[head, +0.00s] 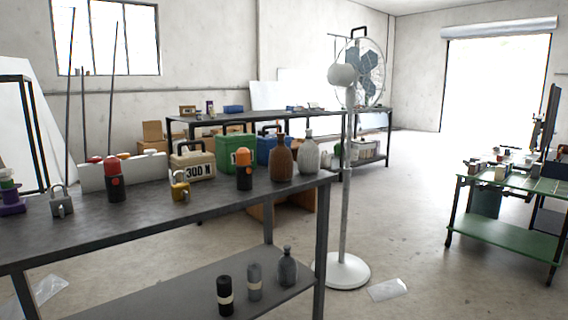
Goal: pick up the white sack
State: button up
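The white sack (308,154) stands upright near the far right corner of the dark workbench (130,228). It is pale, with a ribbed body, a narrow neck and a small top. A brown sack (281,160) of similar shape stands close to its left. A grey one (288,268) stands on the bench's lower shelf. My gripper is not in view, and nothing is seen holding the white sack.
A fan (362,75) on a pole with a round white base (342,271) stands just right of the bench corner. Left of the sacks are an orange-topped canister (244,170), padlocks and cases.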

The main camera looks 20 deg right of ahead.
aim_at(309, 157)
jog(key=u, duration=0.95)
jog(key=i, duration=0.5)
jog(key=z, duration=0.1)
jog(key=k, duration=0.6)
jog(key=z, duration=0.15)
jog(key=i, duration=0.55)
jog(key=u, duration=0.05)
